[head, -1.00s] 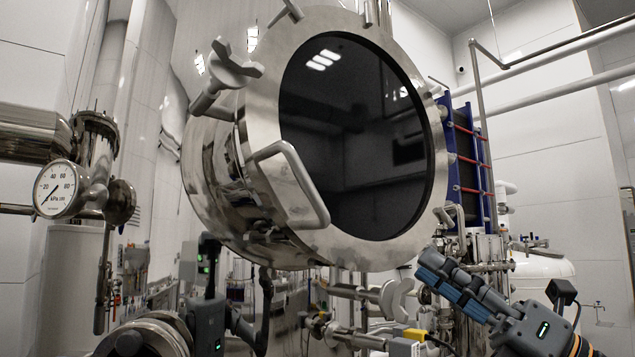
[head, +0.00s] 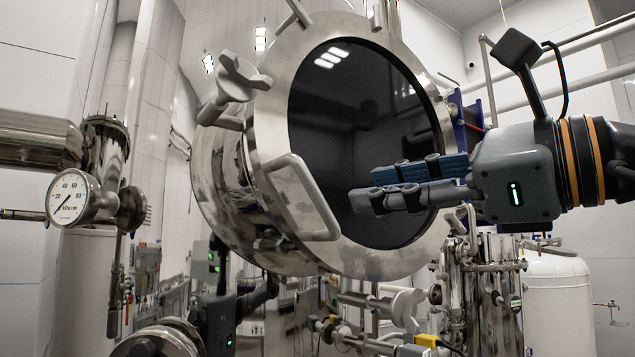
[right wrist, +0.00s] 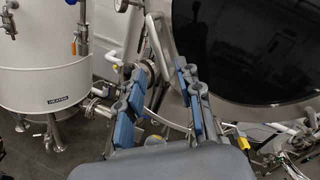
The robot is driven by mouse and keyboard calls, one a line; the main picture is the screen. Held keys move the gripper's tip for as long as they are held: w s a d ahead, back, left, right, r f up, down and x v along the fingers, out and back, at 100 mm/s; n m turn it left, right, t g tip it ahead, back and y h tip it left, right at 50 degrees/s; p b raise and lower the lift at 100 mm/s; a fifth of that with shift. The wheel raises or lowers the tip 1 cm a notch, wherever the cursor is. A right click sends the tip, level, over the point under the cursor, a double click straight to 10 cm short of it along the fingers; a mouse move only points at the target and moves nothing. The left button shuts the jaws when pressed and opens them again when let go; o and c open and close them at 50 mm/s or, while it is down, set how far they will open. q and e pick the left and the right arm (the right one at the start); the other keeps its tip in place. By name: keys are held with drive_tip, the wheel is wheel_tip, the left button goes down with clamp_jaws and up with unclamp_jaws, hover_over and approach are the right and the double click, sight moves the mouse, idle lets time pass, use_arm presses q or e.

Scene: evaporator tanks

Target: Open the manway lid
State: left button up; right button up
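The manway lid (head: 268,120) is a round steel rim around a dark glass pane, at the middle of the head view; it looks seated on its neck. A U-shaped handle (head: 325,207) stands out from its lower left rim. My right gripper (head: 365,192) points left in front of the glass, apart from the handle. In the right wrist view (right wrist: 158,72) its fingers are spread and empty, with a bent bar beyond them that looks like the handle.
A clamp knob (head: 240,80) sits at the lid's upper left and another (head: 405,306) hangs below it. A pressure gauge (head: 70,197) is at the left. Pipework (head: 480,290) crowds the lower right. A white heater tank (right wrist: 45,60) stands beyond my right gripper.

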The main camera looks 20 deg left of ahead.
sight(320, 195)
drive_tip(key=p+x, duration=0.3)
drive_tip(key=x, duration=0.5)
drive_tip(key=shift+s+a+r, duration=0.1)
drive_tip(key=shift+a+r, duration=0.05)
drive_tip(key=shift+a, duration=0.05)
drive_tip(key=shift+w+a+p, duration=0.25)
drive_tip(key=shift+a+p, duration=0.1)
drive_tip(key=shift+a, duration=0.15)
clamp_jaws()
